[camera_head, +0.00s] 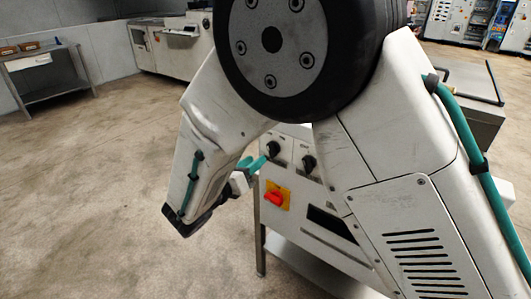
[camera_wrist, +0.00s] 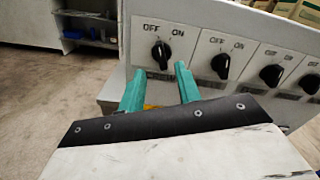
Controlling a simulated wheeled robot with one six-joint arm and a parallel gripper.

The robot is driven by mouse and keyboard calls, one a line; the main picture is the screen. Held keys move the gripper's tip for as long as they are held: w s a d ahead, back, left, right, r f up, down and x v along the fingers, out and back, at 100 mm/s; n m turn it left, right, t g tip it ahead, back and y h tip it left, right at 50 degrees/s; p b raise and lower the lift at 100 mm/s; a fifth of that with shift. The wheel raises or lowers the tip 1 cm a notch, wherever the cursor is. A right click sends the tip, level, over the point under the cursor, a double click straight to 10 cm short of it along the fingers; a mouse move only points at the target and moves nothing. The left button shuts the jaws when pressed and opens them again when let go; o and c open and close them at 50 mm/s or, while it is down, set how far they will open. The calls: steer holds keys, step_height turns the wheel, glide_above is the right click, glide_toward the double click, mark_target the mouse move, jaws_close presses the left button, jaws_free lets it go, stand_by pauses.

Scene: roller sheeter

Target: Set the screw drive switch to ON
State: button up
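A row of black rotary switches with OFF and ON marks runs across the machine's front panel. In the wrist view the leftmost switch (camera_wrist: 161,54) is just beyond my gripper (camera_wrist: 159,68), whose two teal fingers are apart with nothing between them. A second switch (camera_wrist: 221,66), a third switch (camera_wrist: 271,75) and a fourth switch (camera_wrist: 309,83) follow to the right. The name labels below them are too small to read, so I cannot tell which is the screw drive. In the camera_head view my gripper (camera_head: 255,163) is close to the leftmost visible switch (camera_head: 273,149); contact is unclear.
A red rotary handle on a yellow plate (camera_head: 275,197) sits below the switches. My arm hides much of the machine. A metal table (camera_head: 45,70) stands at the back left, and cabinets (camera_head: 460,20) stand at the back right. The floor at left is clear.

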mark_target(269, 150)
steer(key=x, duration=0.6)
steer(key=shift+d, duration=0.1)
jaws_close()
